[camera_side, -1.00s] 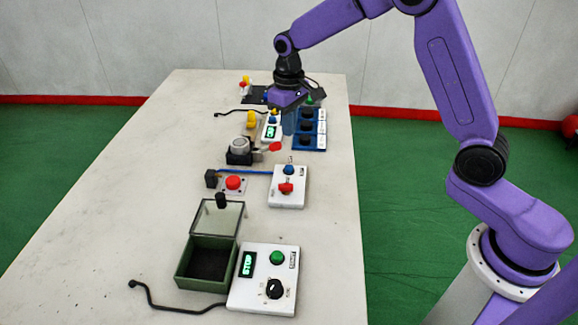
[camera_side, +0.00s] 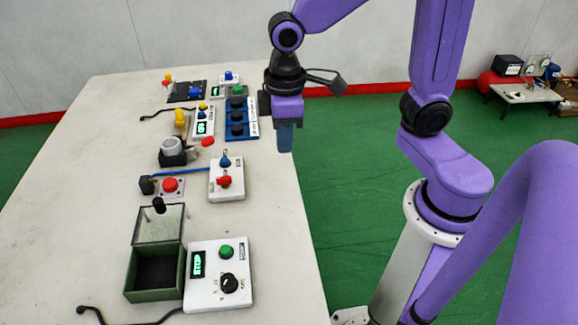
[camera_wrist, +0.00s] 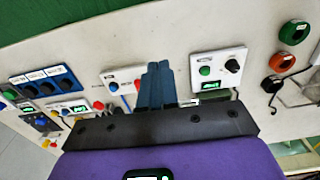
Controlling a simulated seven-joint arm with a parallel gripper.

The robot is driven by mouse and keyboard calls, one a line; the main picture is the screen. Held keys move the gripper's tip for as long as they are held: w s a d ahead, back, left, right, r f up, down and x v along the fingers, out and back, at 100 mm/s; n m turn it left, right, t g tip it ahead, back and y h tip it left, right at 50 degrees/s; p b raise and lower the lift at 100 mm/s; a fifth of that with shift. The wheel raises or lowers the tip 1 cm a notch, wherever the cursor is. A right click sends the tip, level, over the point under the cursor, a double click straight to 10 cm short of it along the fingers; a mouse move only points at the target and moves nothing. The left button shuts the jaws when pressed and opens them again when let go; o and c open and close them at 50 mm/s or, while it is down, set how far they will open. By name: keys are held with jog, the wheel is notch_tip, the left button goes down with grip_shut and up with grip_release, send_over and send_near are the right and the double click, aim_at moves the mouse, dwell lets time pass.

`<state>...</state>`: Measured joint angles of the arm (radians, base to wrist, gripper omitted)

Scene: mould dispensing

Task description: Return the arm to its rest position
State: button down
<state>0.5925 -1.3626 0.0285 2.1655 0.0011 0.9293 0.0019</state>
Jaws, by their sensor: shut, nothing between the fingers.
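My gripper (camera_side: 285,137) hangs fingers down at the right edge of the table (camera_side: 80,200) in the side view, to the right of the blue block of black knobs. Its blue fingers are together with nothing between them. In the wrist view my gripper (camera_wrist: 157,68) also shows as two closed blue fingers, above the gap between two white control boxes. The purple arm above it is bent at the elbow.
A blue knob block (camera_side: 241,118), a white box with blue and red knobs (camera_side: 227,190), a white box with a green button (camera_side: 218,282) and an open green box (camera_side: 156,272) stand on the table.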

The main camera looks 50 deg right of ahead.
jog(key=s+d+n, duration=0.2)
jog(key=s+d, duration=0.1)
jog(key=s, duration=0.4)
jog(key=s+d+n, duration=0.1)
jog(key=s+d, duration=0.2)
jog(key=s, duration=0.4)
jog(key=shift+s+f+n, duration=0.15)
jog(key=shift+f+n, duration=0.15)
jog(key=shift+n, duration=0.1)
jog(key=shift+d, duration=0.1)
dwell(0.9)
